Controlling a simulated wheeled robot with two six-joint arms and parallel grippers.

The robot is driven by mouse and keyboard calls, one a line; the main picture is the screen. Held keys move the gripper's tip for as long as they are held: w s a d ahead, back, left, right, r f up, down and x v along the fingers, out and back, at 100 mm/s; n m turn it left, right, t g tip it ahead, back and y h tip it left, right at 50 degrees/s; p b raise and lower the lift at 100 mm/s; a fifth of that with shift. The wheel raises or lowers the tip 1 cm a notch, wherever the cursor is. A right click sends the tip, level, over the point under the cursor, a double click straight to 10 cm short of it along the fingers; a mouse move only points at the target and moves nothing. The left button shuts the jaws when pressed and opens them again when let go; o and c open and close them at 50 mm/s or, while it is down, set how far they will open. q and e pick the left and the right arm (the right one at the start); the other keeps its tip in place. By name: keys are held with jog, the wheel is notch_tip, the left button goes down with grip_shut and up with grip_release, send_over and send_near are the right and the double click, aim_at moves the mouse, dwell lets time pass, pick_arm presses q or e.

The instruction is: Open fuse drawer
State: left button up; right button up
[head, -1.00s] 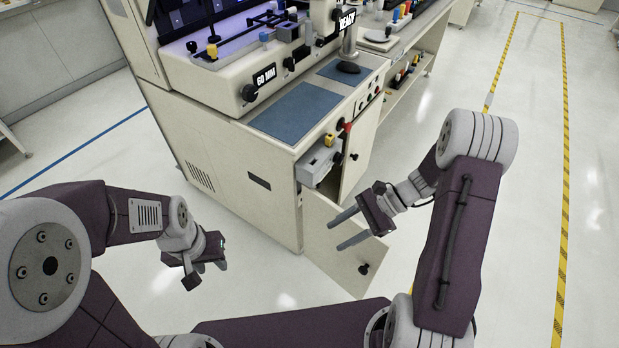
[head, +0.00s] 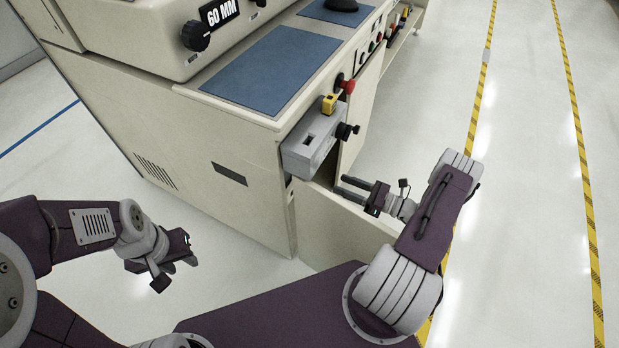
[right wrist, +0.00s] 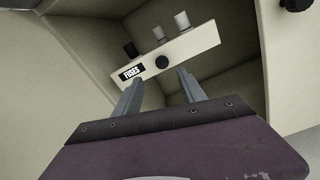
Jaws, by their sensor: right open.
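The fuse drawer (right wrist: 170,55) shows in the right wrist view, inside the open cabinet. Its pale front has a black FUSES label (right wrist: 131,72) and a round black knob (right wrist: 162,62). One black and two pale cylinders rise behind its front edge. My right gripper (right wrist: 159,80) is open and empty, its fingers pointing at the drawer front, with the knob between them in the picture and slightly beyond. In the head view the right gripper (head: 342,185) is at the cabinet opening; the drawer is hidden there. My left gripper (head: 172,272) hangs left of the cabinet, holding nothing visible.
The open cabinet door (head: 342,230) stands just below my right gripper. A red knob (head: 348,87) is close by. The floor to the right is clear.

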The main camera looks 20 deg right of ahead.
pick_arm(q)
notch_tip(320, 180, down, 3)
jog(key=shift+r+b, duration=0.15)
jog(key=shift+b, duration=0.9)
pick_arm(e)
jog(key=x, duration=0.9)
jog(key=shift+d+f, duration=0.2)
jog(key=shift+d, duration=0.05)
grip_shut()
